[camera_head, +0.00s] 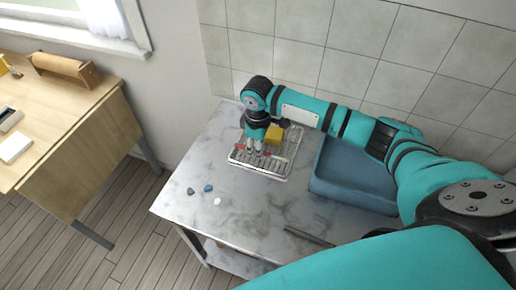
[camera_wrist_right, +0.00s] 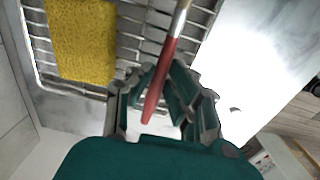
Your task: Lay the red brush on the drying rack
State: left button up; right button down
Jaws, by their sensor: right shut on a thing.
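The red brush (camera_wrist_right: 160,82) has a red handle, with a pale metal band and a light part beyond it. In the head view it shows as a small red piece (camera_head: 240,149) beside the fingers. My right gripper (camera_head: 255,151) points down over the drying rack (camera_head: 262,171). In the wrist view its fingers are closed around the red handle. The rack is a wire grid in a pale tray, and the brush lies across its bars in that view. I cannot tell whether the brush touches the bars. My left gripper is not in view.
A yellow sponge (camera_head: 275,135) lies on the back of the rack, close to my gripper. A blue basin (camera_head: 350,178) stands right of the rack. Several small stones (camera_head: 208,188) and a dark bar (camera_head: 308,237) lie on the marble table (camera_head: 245,222). The table's front left is mostly clear.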

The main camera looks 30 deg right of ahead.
jog(key=shift+f, duration=0.75)
jog(key=shift+f, duration=0.15)
jog(key=c, duration=1.2)
grip_release()
jog(key=shift+c, duration=0.2)
notch_tip(320, 180, up, 12)
jog(key=b, duration=0.1)
jog(key=shift+r, duration=0.2)
jog(key=shift+a+f, duration=0.1)
